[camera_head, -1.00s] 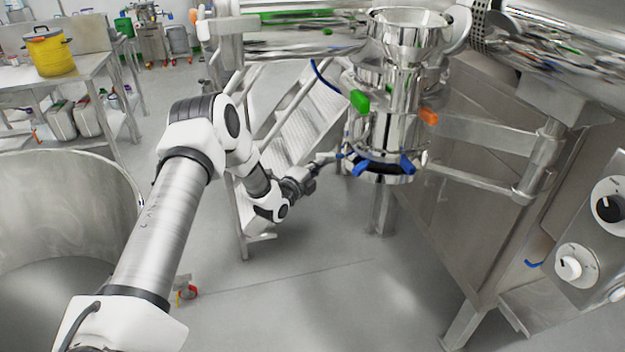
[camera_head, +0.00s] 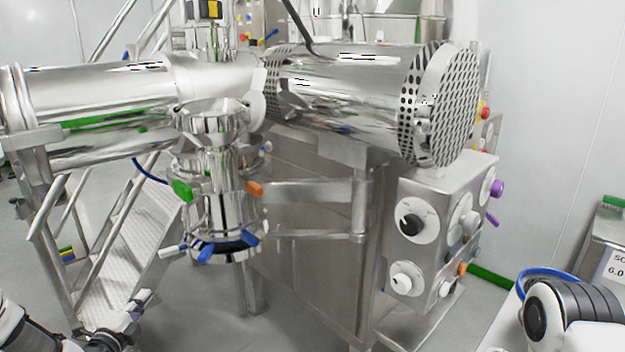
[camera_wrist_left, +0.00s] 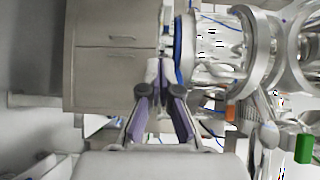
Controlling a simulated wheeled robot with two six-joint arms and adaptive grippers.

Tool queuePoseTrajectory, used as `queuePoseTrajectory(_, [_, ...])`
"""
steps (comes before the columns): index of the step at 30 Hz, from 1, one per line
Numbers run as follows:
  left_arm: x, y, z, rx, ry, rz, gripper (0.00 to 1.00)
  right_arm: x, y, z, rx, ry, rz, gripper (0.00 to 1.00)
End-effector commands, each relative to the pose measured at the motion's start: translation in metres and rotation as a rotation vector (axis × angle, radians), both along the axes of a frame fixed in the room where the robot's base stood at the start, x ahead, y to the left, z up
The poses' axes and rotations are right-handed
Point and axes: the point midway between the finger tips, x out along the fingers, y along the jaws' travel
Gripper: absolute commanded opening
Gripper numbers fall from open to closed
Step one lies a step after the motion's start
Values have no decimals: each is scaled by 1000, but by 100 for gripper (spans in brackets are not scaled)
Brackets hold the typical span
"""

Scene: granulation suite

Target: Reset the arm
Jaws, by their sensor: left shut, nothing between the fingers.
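My left arm enters the head view at the bottom left. Its gripper (camera_head: 138,302) is low, in front of the metal stairs, and apart from the steel vessel (camera_head: 218,158). In the left wrist view the gripper's two fingers (camera_wrist_left: 158,82) meet at the tips with nothing between them. The vessel's blue ring and shiny steel body (camera_wrist_left: 217,55) show just right of the fingertips there. My right arm (camera_head: 565,312) shows only as a link at the bottom right; its gripper is out of view.
The vessel has blue clamp handles (camera_head: 250,238), a green handle (camera_head: 182,190) and an orange handle (camera_head: 254,188). Metal stairs (camera_head: 140,225) stand left of it. A control box with knobs (camera_head: 430,235) stands to the right. Open floor shows below the vessel.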

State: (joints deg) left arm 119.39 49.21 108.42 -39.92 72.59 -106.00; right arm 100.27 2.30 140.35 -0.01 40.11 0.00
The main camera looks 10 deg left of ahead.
Motion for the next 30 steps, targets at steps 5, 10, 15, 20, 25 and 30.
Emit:
queuePoseTrajectory(5, [-3,-97,-55,51,170,-185,0,0,0,0,0,0,0,0])
queuePoseTrajectory(10, [-73,-200,-149,-137,567,-259,0,0,0,0,0,1,0,0])
queuePoseTrajectory(15, [-200,-255,-219,-504,1048,-1,0,0,0,0,0,0,0,0])
queuePoseTrajectory(20, [-315,-251,-229,-896,1279,660,0,0,0,0,0,0,0,0])
queuePoseTrajectory(25, [-349,-239,-226,-1182,1174,1149,0,0,0,0,0,0,0,0])
queuePoseTrajectory(30, [-349,-239,-226,-1250,1131,1226,0,0,0,0,0,0,0,0])
